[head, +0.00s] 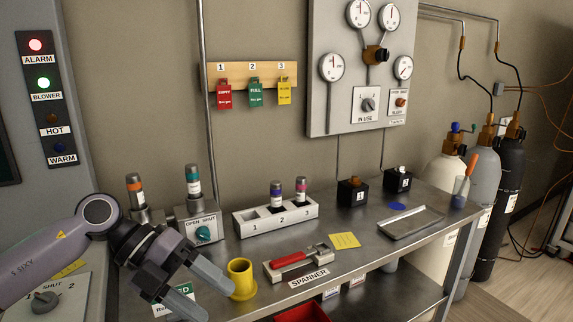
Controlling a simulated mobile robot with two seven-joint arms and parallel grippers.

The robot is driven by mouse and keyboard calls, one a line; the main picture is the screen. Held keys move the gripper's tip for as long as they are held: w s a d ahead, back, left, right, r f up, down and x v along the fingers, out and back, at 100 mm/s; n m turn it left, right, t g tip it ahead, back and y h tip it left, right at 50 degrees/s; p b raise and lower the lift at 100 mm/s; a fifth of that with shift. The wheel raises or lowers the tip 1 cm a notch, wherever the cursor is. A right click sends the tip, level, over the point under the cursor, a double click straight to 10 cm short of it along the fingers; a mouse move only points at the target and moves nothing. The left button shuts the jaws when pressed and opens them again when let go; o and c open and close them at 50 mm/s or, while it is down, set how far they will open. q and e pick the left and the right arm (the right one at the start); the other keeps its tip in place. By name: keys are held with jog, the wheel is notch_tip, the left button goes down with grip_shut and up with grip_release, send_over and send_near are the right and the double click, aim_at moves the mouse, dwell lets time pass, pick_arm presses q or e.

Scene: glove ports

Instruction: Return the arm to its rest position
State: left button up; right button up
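My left arm comes in from the left edge, low in the head view. Its gripper (217,301) is open, with two grey fingers pointing down and to the right and nothing seen between them. The upper fingertip appears right beside a yellow cup (241,281) on the metal bench (350,262); I cannot tell whether they touch. The arm and gripper hide part of the bench's left end and a green-edged card (184,288). My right gripper is not in view.
A red-handled spanner (290,260) lies in its holder. A numbered rack (246,227) holds two vials in slots 2 and 3. A valve box (203,234) stands behind my gripper. A tray (411,222) is at right; gas cylinders (484,178) stand beyond.

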pick_arm(q)
jog(key=s+d+n+t+h, duration=0.2)
jog(key=d+n+t+h, duration=0.45)
jog(key=d+h, duration=0.3)
jog(key=a+f+n+t+y, duration=0.55)
jog(key=f+n, duration=0.25)
jog(key=n, duration=0.2)
jog(key=a+f+n+t+y, duration=0.4)
jog(key=f+n+t+y, duration=0.2)
jog(key=f+n, duration=0.3)
jog(key=s+a+f+n+g+y, duration=0.3)
jog(key=s+f, duration=0.4)
jog(key=s+a+f+n+g+y, duration=0.3)
jog(key=s+a+f+n, duration=0.1)
jog(key=s+f, duration=0.3)
jog(key=shift+f, duration=0.35)
